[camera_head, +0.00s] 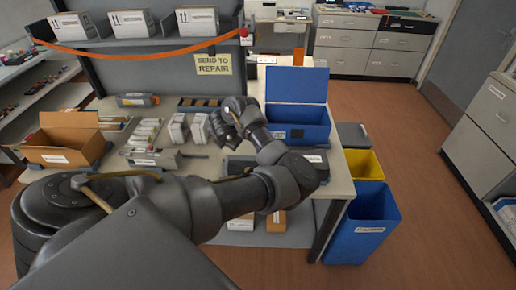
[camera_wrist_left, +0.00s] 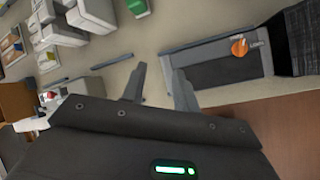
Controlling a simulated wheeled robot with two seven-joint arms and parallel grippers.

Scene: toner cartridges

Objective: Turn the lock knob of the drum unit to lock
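The drum unit (camera_wrist_left: 215,72) is a long dark grey block lying on the table, at the upper right of the left wrist view. An orange knob (camera_wrist_left: 240,47) sits on its top near the right end, with small white lettering beside it. I cannot tell which way the knob is turned. In the head view my left arm partly covers the dark unit (camera_head: 313,156). My left gripper (camera_wrist_left: 158,88) is open and empty, its fingers apart, to the left of the drum unit in the wrist view. My right gripper is not in view.
A blue open-lidded box (camera_head: 297,131) stands behind the unit. White cartons (camera_head: 198,128) and a cardboard box (camera_head: 66,138) stand to the left. A yellow bin (camera_head: 362,165) and a blue bin (camera_head: 362,226) stand right of the table. Bare tabletop shows around the gripper.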

